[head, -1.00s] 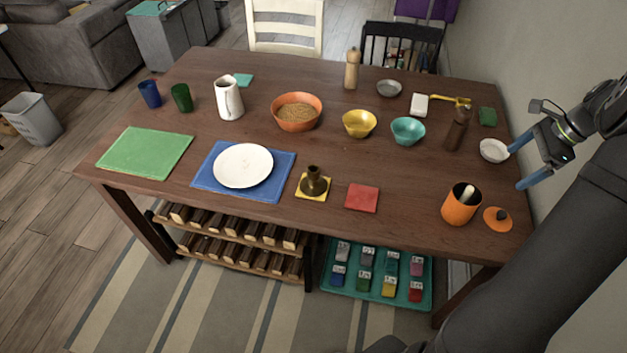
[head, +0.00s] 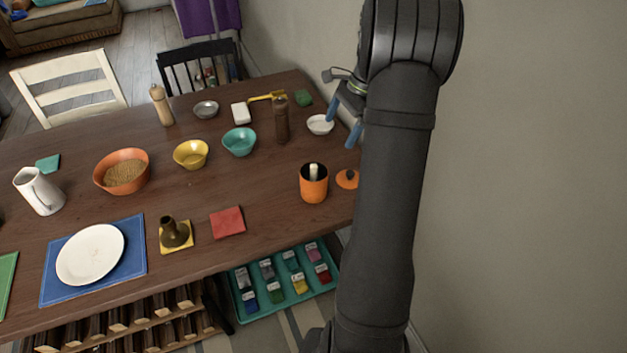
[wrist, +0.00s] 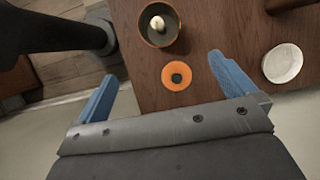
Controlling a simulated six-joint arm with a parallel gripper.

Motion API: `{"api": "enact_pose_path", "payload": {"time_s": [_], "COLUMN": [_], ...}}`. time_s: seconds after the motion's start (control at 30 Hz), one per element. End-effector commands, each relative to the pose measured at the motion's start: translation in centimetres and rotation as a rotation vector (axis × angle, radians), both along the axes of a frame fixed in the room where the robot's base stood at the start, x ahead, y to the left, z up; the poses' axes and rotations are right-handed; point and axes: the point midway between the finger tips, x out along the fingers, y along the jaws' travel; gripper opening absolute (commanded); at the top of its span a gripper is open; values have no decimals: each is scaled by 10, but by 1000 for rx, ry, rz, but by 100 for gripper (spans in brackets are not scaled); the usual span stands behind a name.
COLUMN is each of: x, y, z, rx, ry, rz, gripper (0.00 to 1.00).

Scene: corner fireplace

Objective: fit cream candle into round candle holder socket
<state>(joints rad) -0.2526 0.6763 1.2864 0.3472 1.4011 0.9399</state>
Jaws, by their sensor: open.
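The cream candle (head: 314,172) stands inside an orange pot (head: 313,190) near the table's right end, with only its upper part showing. In the wrist view the candle (wrist: 158,23) shows end-on inside the dark pot. The round dark brass candle holder (head: 174,233) stands on a yellow coaster (head: 187,246) near the front edge, with its socket at the top. My gripper (head: 341,131) is open and empty at the table's right end, beyond the pot. In the wrist view its blue fingers (wrist: 165,88) are spread, with the orange lid between and beyond them.
An orange lid with a dark knob (head: 347,179) lies right of the pot. A small white bowl (head: 319,125) and a brown pepper mill (head: 281,120) stand behind. A red coaster (head: 228,222) lies between pot and holder. The wall is close on the right.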

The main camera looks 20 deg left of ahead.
Motion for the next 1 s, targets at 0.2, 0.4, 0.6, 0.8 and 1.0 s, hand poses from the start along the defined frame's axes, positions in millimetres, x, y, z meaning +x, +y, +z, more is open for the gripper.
{"api": "enact_pose_path", "payload": {"time_s": [0.2,0.4,0.6,0.8,1.0], "x": [0,0,0,0,-8], "y": [0,0,0,0,9], "z": [0,0,0,0,1], "rx": [0,0,0,0,-56], "ry": [0,0,0,0,-6], "rz": [0,0,0,0,-57], "gripper": [100,65,30,30,30]}}
